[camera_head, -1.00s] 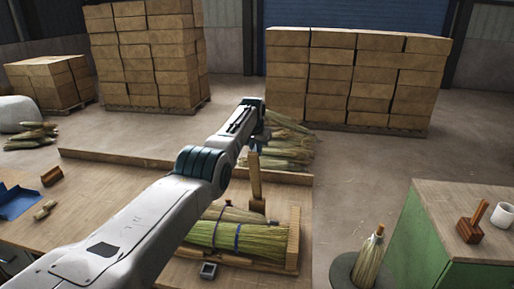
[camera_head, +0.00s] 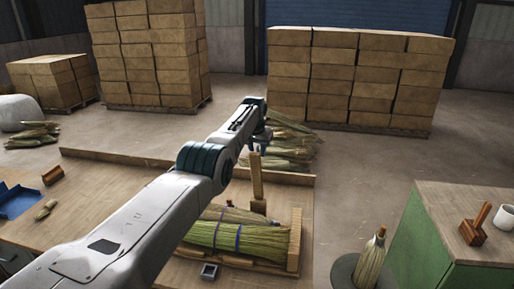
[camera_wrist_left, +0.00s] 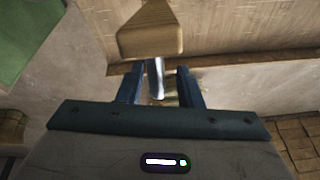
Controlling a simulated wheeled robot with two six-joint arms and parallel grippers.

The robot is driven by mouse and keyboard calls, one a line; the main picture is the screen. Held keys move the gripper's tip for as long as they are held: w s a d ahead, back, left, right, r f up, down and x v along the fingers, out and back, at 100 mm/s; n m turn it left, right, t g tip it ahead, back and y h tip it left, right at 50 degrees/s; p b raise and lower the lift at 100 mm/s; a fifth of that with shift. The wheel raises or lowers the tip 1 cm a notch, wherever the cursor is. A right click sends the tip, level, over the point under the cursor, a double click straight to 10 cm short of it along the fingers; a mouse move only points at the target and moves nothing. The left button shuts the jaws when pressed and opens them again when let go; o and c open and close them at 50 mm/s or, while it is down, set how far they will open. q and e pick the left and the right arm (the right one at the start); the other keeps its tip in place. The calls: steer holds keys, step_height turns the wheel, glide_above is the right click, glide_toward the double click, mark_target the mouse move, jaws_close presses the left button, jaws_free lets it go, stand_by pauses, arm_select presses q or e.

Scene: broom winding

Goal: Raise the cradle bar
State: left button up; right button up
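A wooden cradle (camera_head: 294,240) stands on the workbench and holds bundles of green and tan straw (camera_head: 235,238) with blue bands. An upright wooden bar (camera_head: 257,180) rises at the cradle's back. My left arm reaches over the bench, and its gripper is mostly hidden behind its own wrist in the head view. In the left wrist view my left gripper (camera_wrist_left: 160,84) is open, with its fingers apart. A shiny metal rod (camera_wrist_left: 158,78) shows between the fingers, with gaps on both sides. A wooden block (camera_wrist_left: 151,35) lies just beyond the fingertips; I cannot tell whether it is the bar's top. My right gripper is out of view.
A low wooden rail (camera_head: 120,159) runs along the bench's back edge. A green cabinet (camera_head: 420,225) with a wooden tool (camera_head: 474,226) and white mug (camera_head: 504,217) stands at right. A broom (camera_head: 372,260) stands between. Straw bundles (camera_head: 290,150) lie behind the bench.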

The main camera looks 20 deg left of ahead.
arm_select(q)
steer(key=shift+p+v, duration=0.3)
steer(key=shift+v, duration=1.05)
steer(key=b+v, duration=0.3)
steer(key=v, duration=0.4)
steer(key=shift+b, duration=0.35)
steer(key=shift+s+r, duration=0.1)
steer(key=shift+r, duration=0.35)
